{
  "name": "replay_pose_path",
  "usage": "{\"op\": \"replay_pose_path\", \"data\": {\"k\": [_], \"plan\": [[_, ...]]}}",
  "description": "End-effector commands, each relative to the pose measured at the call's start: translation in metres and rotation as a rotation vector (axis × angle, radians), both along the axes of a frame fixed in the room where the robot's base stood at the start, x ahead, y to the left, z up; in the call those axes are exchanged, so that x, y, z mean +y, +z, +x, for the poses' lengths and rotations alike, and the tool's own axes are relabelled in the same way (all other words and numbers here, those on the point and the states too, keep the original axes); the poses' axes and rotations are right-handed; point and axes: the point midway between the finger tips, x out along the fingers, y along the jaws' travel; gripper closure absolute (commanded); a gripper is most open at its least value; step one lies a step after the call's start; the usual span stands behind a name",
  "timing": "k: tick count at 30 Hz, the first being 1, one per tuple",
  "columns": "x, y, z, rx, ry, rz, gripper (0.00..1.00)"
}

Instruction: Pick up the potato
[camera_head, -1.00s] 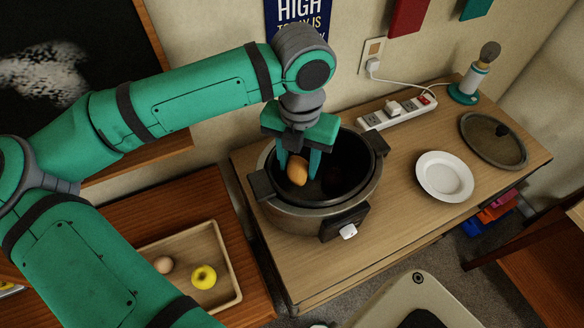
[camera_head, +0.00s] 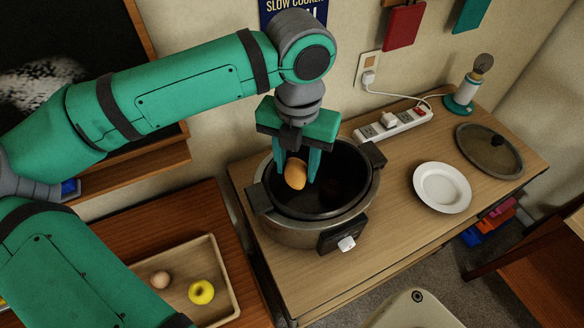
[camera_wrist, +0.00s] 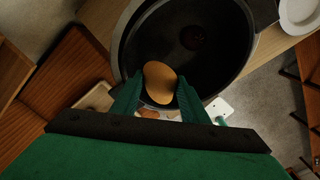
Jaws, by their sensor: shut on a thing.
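The potato (camera_head: 295,173) is a tan-orange oval. My gripper (camera_head: 302,170) points down over the slow cooker (camera_head: 305,233) and is shut on the potato, with one finger on each side of it. In the wrist view the potato (camera_wrist: 159,82) sits between the two green fingertips (camera_wrist: 160,100), with the dark pot behind it. The potato is above the pot's floor, at about the height of the opening; the exact gap is hard to tell. The inside of the pot is dark, and a faint dark reddish round thing (camera_wrist: 193,38) shows at its bottom.
A white plate (camera_head: 442,187), a lid (camera_head: 489,151), a power strip (camera_head: 392,126) and a lamp (camera_head: 468,92) stand right of the cooker. The counter's front right is clear.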

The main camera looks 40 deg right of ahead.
Motion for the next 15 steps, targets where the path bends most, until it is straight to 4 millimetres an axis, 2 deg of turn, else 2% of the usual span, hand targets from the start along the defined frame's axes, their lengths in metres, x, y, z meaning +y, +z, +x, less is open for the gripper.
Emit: {"op": "replay_pose_path", "data": {"k": [8,15], "plan": [[-0.007,0.004,-0.004,-0.002,-0.015,-0.001,0.84],[-0.001,0.023,0.000,-0.003,0.000,-0.001,0.84]]}}
